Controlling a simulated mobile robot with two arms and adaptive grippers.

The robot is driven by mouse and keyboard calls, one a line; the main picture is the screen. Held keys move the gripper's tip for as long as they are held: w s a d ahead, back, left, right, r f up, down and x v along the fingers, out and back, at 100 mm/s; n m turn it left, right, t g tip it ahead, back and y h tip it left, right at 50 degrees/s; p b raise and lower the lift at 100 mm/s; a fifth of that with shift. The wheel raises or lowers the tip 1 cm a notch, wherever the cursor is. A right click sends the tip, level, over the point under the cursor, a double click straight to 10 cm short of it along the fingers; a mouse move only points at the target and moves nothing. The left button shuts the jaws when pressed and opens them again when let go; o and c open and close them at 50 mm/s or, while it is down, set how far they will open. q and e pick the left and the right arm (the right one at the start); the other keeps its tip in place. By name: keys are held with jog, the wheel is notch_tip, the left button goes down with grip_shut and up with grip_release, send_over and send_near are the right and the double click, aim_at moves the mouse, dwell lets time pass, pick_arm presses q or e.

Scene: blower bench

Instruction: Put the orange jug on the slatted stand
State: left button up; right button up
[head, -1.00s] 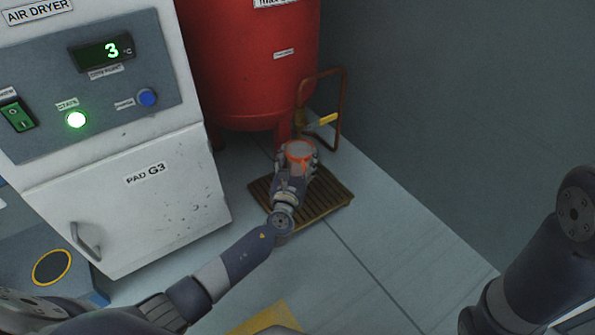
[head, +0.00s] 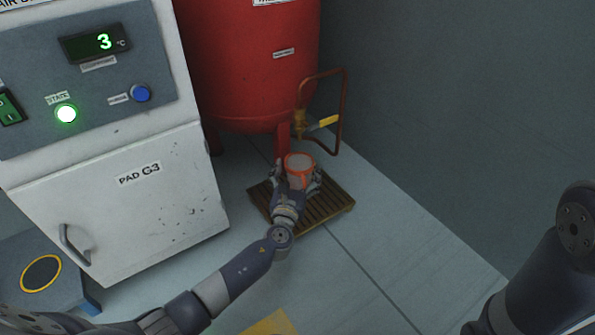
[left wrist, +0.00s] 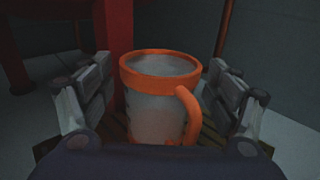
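The orange jug (head: 299,164), a grey body with orange rim and handle, stands upright on the brown slatted stand (head: 333,203) below the red tank. In the left wrist view the jug (left wrist: 155,103) is between the fingers of my left gripper (left wrist: 160,100), with a visible gap on each side. My left gripper (head: 297,181) is open around the jug. The jug's handle points to the right in the wrist view. The slats under the jug are partly hidden by the jug and gripper. My right gripper is out of view; only part of that arm shows.
The red tank (head: 250,70) stands behind the stand, with a pipe and yellow-handled valve (head: 322,123) close to the jug. The white air dryer (head: 130,205) is at the left and a grey wall at the right. The floor right of the stand is clear.

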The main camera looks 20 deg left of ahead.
pick_arm(q)
jog(key=shift+r, duration=0.1)
jog(key=shift+s+r, duration=0.1)
jog(key=shift+s, duration=0.2)
jog(key=s+p, duration=0.1)
jog(key=s, duration=0.2)
jog(key=s+d+p, duration=0.1)
jog(key=s+p, duration=0.1)
jog(key=s, duration=0.2)
jog(key=s+p, duration=0.2)
jog(key=s, duration=0.1)
jog(key=shift+s+d, duration=0.2)
jog(key=shift+s, duration=0.5)
